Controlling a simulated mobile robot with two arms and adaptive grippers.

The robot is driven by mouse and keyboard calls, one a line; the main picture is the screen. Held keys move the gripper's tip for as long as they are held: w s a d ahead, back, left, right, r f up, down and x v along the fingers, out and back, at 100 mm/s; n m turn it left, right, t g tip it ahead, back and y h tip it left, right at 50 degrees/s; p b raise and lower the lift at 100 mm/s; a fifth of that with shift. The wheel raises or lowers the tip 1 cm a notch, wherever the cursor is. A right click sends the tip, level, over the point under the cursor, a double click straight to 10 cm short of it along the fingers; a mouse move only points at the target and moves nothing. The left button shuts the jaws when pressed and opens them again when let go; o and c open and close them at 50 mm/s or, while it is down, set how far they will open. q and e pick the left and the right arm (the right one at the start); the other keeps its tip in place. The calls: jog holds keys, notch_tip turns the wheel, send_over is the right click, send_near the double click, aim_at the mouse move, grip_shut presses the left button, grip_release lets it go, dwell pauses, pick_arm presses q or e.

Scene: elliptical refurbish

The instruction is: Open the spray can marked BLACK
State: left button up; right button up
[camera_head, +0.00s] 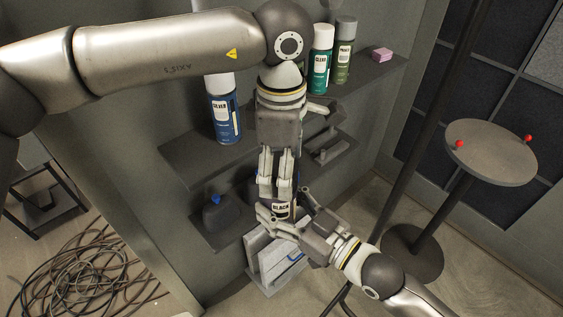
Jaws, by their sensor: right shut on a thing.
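The spray can marked BLACK (281,211) is near the picture's middle, with a dark body and a white label partly in view. My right gripper (284,203) comes from the lower right and is shut around the can's body. My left gripper (276,190) points down from above, its fingers over the can's top. The can's cap is hidden behind these fingers, so I cannot tell whether they are shut on it.
A blue spray can (222,112) stands on the middle shelf (185,160). A green can (320,62) and an olive can (344,52) stand on the upper shelf, near a pink block (382,54). A dark jug (217,215) stands lower. A round table (490,155) is at right.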

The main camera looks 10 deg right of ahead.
pick_arm(q)
jog(key=c, duration=0.9)
jog(key=shift+r, duration=0.1)
jog(key=shift+r, duration=1.1)
